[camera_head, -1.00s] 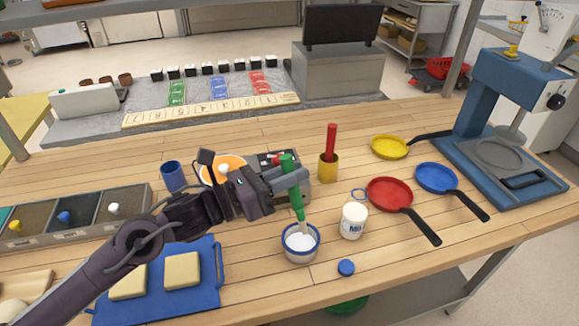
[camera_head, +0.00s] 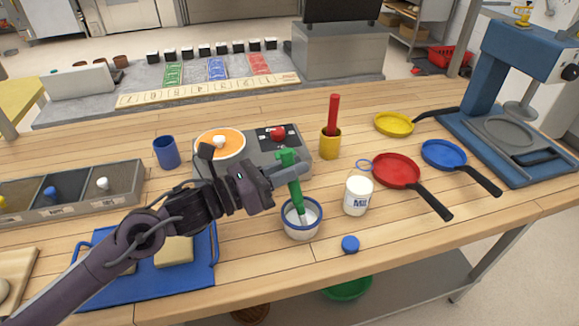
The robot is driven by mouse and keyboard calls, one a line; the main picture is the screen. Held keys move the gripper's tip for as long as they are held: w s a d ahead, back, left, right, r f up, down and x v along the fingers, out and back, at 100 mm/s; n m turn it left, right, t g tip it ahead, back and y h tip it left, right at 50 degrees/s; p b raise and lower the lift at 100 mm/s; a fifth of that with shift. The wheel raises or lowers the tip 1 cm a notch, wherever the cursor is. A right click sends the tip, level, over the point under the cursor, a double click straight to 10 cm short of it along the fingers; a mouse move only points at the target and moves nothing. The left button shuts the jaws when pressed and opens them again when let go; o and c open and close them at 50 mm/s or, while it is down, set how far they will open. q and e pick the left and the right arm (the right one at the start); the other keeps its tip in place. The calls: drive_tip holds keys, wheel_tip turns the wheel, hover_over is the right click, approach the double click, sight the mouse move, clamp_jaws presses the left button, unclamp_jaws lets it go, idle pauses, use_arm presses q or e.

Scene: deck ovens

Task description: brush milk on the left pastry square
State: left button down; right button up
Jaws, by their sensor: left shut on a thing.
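My left gripper (camera_head: 278,176) is shut on a green brush (camera_head: 293,184), held nearly upright. The brush's lower end is inside a small white bowl with a blue rim (camera_head: 302,230), which has white contents. A blue tray (camera_head: 208,278) lies at the lower left under my left arm. One pale pastry square (camera_head: 174,251) shows on it. The left pastry square (camera_head: 129,269) is mostly hidden behind my arm. A white milk jar (camera_head: 357,196) stands open to the right of the bowl. My right gripper is out of view.
A blue lid (camera_head: 350,244) lies in front of the jar. Red (camera_head: 396,170), blue (camera_head: 443,154) and yellow (camera_head: 394,124) pans are to the right. A yellow cup (camera_head: 330,146) holds a red-handled tool. A blue cup (camera_head: 166,152) and a grey scale-like device (camera_head: 292,142) stand behind my gripper.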

sight(290, 152)
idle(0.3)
use_arm(q)
drive_tip(key=shift+r+p, duration=1.55)
drive_tip(key=shift+r, duration=2.5)
drive_tip(key=shift+r+p, duration=0.9)
drive_tip(key=shift+r, duration=1.1)
drive_tip(key=shift+f, duration=0.1)
